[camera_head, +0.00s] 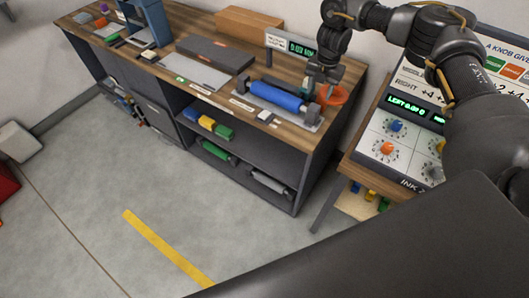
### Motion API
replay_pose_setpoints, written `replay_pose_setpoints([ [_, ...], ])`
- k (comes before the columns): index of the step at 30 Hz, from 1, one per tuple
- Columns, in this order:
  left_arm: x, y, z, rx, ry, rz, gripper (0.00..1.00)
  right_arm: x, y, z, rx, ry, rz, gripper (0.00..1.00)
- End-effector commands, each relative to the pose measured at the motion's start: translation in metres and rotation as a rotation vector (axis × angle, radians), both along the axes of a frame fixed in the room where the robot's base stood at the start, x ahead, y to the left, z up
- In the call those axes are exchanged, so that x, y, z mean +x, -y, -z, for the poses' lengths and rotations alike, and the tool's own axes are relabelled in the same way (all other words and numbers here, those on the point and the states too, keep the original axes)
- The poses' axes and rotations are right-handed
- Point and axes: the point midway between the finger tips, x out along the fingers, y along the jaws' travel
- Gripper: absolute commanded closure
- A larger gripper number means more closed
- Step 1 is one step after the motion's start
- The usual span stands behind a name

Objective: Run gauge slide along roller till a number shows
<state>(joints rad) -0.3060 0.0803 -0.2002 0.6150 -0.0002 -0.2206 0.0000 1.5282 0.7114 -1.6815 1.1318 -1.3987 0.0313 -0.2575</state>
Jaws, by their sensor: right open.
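The blue roller (275,96) lies in a grey cradle on the wooden bench top, at the bench's right end. My right gripper (316,84) is open and points down at the roller's right end, close to it. A small greyish-green part shows at the gripper; I cannot tell whether it is the gauge slide or part of my gripper. A small display (301,48) behind the roller shows green characters, too small to read surely. My left gripper is not in view.
An orange bowl (335,95) stands just right of my right gripper. A panel with knobs (402,130) stands further right. A dark grey slab (214,54) lies left of the roller. Shelves below hold several rollers and coloured blocks.

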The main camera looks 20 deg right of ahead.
Motion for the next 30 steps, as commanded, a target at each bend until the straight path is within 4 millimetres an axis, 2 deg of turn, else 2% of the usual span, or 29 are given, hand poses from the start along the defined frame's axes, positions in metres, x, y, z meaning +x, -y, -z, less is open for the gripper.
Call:
replay_pose_setpoints([
  [3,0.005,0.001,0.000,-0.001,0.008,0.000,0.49,0.000,-0.021,0.018,0.012,0.013,-0.035,0.49],
  [12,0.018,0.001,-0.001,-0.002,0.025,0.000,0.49,-0.001,-0.073,0.056,0.056,0.057,-0.103,0.49],
  [22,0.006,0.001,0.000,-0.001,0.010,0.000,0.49,-0.009,-0.133,0.092,0.124,0.112,-0.153,0.49],
  [30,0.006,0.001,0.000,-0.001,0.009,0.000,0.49,-0.021,-0.183,0.115,0.194,0.161,-0.168,0.49],
])
